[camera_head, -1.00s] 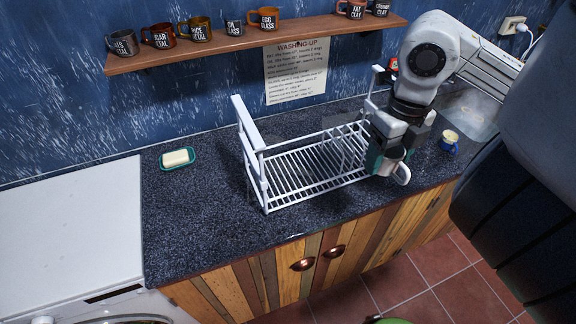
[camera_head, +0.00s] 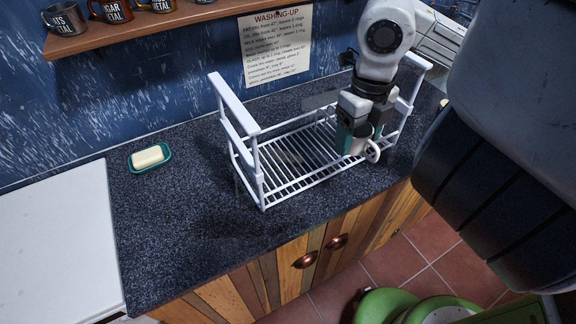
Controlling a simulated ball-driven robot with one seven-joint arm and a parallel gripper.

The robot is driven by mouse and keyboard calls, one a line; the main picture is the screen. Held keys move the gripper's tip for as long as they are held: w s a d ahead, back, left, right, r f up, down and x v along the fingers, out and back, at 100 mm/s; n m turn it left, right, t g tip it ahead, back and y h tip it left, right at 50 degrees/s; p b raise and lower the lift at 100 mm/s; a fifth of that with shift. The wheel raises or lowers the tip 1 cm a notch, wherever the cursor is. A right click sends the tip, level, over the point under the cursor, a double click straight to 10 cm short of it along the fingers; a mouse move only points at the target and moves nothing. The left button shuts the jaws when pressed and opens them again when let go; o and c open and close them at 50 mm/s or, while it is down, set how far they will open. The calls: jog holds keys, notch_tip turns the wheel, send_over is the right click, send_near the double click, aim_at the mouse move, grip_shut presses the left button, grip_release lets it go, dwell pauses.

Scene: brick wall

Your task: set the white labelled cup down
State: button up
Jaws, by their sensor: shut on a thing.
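The white cup (camera_head: 358,147) is in my gripper (camera_head: 352,138), over the right part of the white wire dish rack (camera_head: 247,117). Its white handle (camera_head: 374,152) sticks out to the right. My gripper is shut on the cup, and its fingers hide much of it. I see no label on the part that shows. I cannot tell whether the cup's bottom touches the rack's slats.
The rack's tall end frames stand left and right of my gripper. A soap in a teal dish (camera_head: 150,158) lies on the dark counter (camera_head: 190,205) to the left. The counter between is clear. A shelf (camera_head: 130,36) with labelled mugs and a washing-up notice (camera_head: 275,45) are behind.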

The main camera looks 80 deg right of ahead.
notch_tip(320, 180, down, 2)
jog(key=shift+f+b, duration=0.1)
jog(key=shift+b, duration=0.5)
jog(key=w+d+f+p, duration=0.3)
jog(key=w+p, duration=0.1)
jog(key=w, duration=0.4)
jog(key=p, duration=0.1)
send_over(295, 167)
jog(key=f, duration=0.6)
jog(key=shift+s+a+f, duration=0.1)
jog(key=shift+s+f, duration=0.05)
jog(key=shift+s, duration=0.1)
jog(key=f, duration=0.1)
jog(key=f+p, duration=0.1)
jog(key=f, duration=0.1)
jog(key=shift+w+p, duration=0.3)
jog(key=shift+f, duration=0.4)
jog(key=shift+f+b, duration=0.2)
jog(key=shift+b, duration=0.1)
jog(key=o, duration=1.1)
jog(key=shift+r, duration=0.1)
